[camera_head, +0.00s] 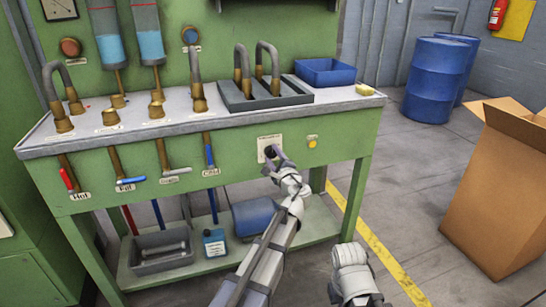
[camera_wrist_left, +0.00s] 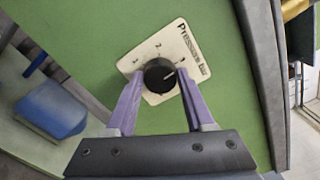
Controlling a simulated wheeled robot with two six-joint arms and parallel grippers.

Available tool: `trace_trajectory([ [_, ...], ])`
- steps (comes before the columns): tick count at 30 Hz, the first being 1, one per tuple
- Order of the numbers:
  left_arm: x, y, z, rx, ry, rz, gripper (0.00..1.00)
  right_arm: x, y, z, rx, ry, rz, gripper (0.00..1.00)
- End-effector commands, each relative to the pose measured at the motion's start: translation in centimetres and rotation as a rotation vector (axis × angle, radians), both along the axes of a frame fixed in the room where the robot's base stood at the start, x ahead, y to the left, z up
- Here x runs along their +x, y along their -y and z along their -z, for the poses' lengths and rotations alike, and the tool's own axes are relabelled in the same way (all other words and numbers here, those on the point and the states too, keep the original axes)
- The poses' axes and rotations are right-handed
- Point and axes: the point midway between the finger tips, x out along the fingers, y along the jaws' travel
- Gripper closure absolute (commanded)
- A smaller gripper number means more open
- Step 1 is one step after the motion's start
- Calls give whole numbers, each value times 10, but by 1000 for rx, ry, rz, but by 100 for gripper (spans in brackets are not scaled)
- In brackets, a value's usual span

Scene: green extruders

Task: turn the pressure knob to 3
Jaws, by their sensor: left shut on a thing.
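The pressure knob (camera_wrist_left: 156,82) is black and round with a white pointer line. It sits on a white label plate (camera_wrist_left: 151,53) marked "Pressure bar", on the green front panel of the bench. In the left wrist view the pointer line aims right and slightly up, toward the rightmost mark; the small digits are hard to read. My left gripper (camera_wrist_left: 161,76) has its purple fingers on both sides of the knob and is shut on it. In the head view the left gripper (camera_head: 274,154) covers part of the knob and plate (camera_head: 264,142).
A yellow knob (camera_head: 312,144) is just right of the plate. Levers, including a grey one (camera_head: 170,180) and a blue one (camera_head: 209,157), hang to its left. A blue tray (camera_head: 325,70) and yellow sponge (camera_head: 364,90) lie on the bench top. A cardboard box (camera_head: 500,190) stands right.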

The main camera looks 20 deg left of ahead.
Motion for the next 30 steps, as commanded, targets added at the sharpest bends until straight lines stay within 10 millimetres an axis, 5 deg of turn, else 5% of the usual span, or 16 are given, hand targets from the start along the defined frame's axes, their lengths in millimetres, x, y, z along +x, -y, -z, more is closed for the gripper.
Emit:
trace_trajectory([
  [18, 0, 1, 0, 30, -21, 2, 100, 0, 0, 0, 0, 0, 0, 100],
  [19, 0, 1, 0, 30, -21, 2, 46, 0, 0, 0, 0, 0, 0, 100],
  [27, 0, 0, 0, 30, -21, 1, 17, 0, 0, 0, 0, 0, 0, 100],
  [30, 0, 0, 0, 31, -22, 1, 17, 0, 0, 0, 0, 0, 0, 100],
])
